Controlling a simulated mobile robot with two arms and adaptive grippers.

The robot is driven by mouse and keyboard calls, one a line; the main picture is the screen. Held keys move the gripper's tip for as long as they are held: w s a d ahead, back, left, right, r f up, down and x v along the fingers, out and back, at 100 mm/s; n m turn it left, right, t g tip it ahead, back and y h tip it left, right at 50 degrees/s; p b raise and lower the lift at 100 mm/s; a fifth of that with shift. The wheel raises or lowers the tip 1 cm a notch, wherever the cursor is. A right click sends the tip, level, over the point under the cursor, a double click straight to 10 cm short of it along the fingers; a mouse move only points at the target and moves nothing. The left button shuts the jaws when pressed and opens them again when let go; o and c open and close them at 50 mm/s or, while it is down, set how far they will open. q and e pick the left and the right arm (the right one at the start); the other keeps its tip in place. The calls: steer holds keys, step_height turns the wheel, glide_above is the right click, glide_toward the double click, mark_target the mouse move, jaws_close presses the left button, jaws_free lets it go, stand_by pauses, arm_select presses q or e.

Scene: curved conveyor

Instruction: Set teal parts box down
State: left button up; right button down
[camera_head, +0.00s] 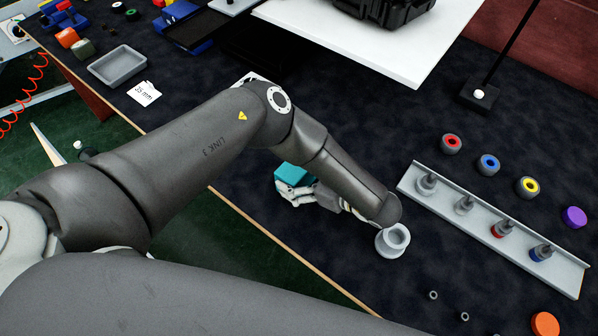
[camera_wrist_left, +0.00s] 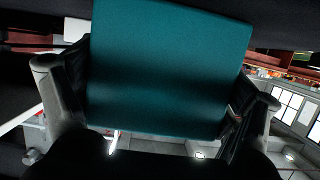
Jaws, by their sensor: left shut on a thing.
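The teal parts box (camera_head: 292,174) shows in the head view near the middle, partly hidden by my arm and fingers. My left gripper (camera_head: 288,190) is shut on it, above or at the dark worktop; I cannot tell whether the box touches the surface. In the left wrist view the teal box (camera_wrist_left: 168,70) fills the middle, with a finger of my left gripper (camera_wrist_left: 155,110) on each side of it. My right gripper is not in view.
A grey rail (camera_head: 478,222) with several posts lies on the right of the dark worktop. A grey cup-like part (camera_head: 393,241) stands close to my left forearm. A grey tray (camera_head: 118,66) and a label card (camera_head: 144,93) lie at the upper left. A white board (camera_head: 400,60) is at the back.

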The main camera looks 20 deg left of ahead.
mark_target(307, 177)
arm_select(q)
steer(key=shift+f, duration=0.15)
steer(key=o, duration=1)
steer(key=shift+r, duration=0.3)
steer(key=b+v, duration=0.1)
steer(key=v, duration=0.5)
steer(key=shift+d+f, duration=0.1)
steer(key=shift+s+d+r, duration=0.25)
steer(key=shift+s+d, duration=0.05)
steer(key=shift+d, duration=0.3)
